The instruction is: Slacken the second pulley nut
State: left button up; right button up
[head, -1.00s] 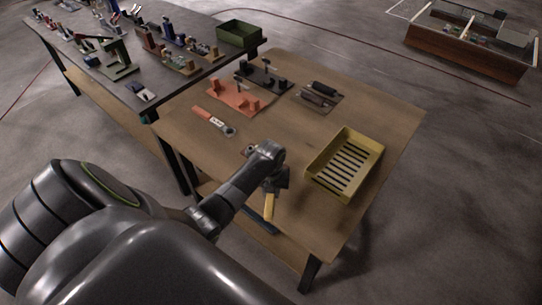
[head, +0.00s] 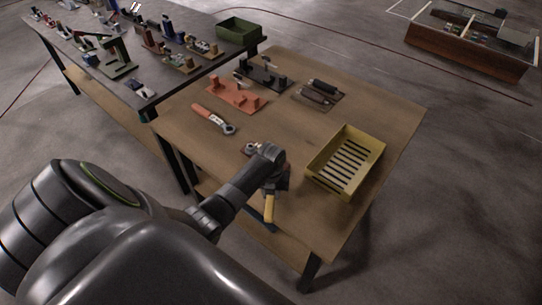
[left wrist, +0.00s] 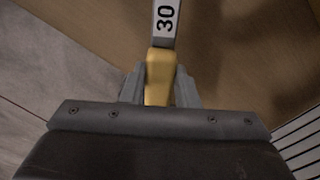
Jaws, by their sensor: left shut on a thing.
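My left gripper (head: 274,184) is shut on the yellow handle (head: 269,208) of a spanner, over the front part of the wooden table. In the left wrist view the yellow handle (left wrist: 158,78) sits between the two fingers, and its grey shank marked "30" (left wrist: 166,18) runs away from me. The spanner's metal head (head: 250,148) shows just beyond my wrist in the head view. A second spanner with an orange-red handle (head: 205,113) lies on the table. I cannot make out a pulley nut. My right gripper is not in view.
An orange fixture (head: 238,97), a black fixture (head: 262,78) and a dark tray with black-handled tools (head: 320,93) stand on the wooden table (head: 385,110). A yellow slotted tray (head: 345,160) is right of my gripper. A dark bench with several fixtures (head: 125,70) is at the left.

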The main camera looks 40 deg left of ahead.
pick_arm(q)
jog(key=shift+r, duration=0.1)
grip_shut()
jog(key=shift+w+d+n, duration=0.6)
jog(key=shift+d+n, duration=0.3)
jog(key=shift+d, duration=0.05)
jog(key=shift+w, duration=0.1)
jog(key=shift+w+d+n, duration=0.6)
jog(key=shift+d+n, duration=0.1)
jog(key=shift+n, duration=0.1)
jog(key=shift+w+d, duration=0.15)
jog(key=shift+w+d+r, duration=0.1)
